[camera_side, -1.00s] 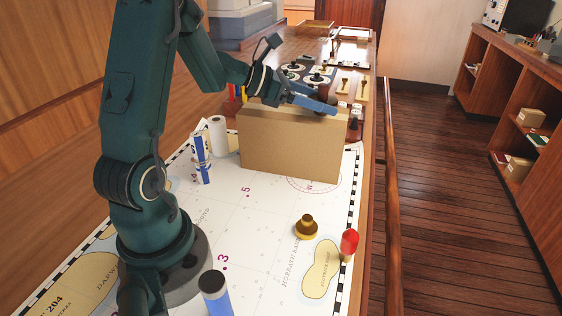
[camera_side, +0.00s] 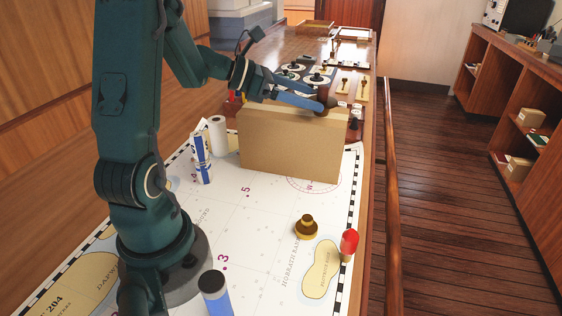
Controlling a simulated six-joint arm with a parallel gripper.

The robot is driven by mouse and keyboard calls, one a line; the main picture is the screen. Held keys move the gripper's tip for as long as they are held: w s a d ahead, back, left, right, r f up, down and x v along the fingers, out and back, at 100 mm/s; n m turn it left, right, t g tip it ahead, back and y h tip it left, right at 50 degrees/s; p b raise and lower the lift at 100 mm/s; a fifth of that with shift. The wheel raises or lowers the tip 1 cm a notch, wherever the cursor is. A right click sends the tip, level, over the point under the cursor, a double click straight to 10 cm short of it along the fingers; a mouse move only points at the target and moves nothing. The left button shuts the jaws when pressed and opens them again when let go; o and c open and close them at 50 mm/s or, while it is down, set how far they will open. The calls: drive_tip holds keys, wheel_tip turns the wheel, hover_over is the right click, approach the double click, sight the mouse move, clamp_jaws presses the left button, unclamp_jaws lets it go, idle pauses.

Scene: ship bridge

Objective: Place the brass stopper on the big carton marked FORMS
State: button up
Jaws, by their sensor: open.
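The brass stopper (camera_side: 306,228) stands upright on the chart in the right half of the view, with its knob on top. A big tan carton (camera_side: 290,147) stands behind it on the chart. No FORMS marking shows on the sides I can see. My gripper (camera_side: 317,101) is open, its blue fingers pointing right over the carton's top, well away from the stopper. Whether the fingers touch the carton is unclear. A dark brown rounded thing shows by the fingertips; I cannot tell what it is.
A red-topped piece (camera_side: 349,243) stands right of the stopper. A dark-capped blue cylinder (camera_side: 215,292) is in front. Instruments (camera_side: 312,76) lie behind. A wooden rail (camera_side: 391,200) runs along the right.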

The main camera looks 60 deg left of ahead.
drive_tip(key=v, duration=0.3)
drive_tip(key=shift+s+a+r, duration=0.1)
drive_tip(key=shift+s, duration=0.25)
drive_tip(key=s+d+m+g+h, duration=0.1)
drive_tip(key=s+d+m+g, duration=0.25)
drive_tip(key=d+m, duration=0.5)
drive_tip(key=s+d+m+g+h, duration=0.1)
drive_tip(key=s+d+m+g, duration=0.25)
drive_tip(key=d+m, duration=0.45)
drive_tip(key=s+d+f+m+y, duration=0.1)
drive_tip(key=s+m+y, duration=0.5)
drive_tip(key=m, duration=0.9)
drive_tip(key=shift+s+d+f+m, duration=0.35)
drive_tip(key=shift+s+f, duration=0.35)
drive_tip(key=shift+s, duration=0.35)
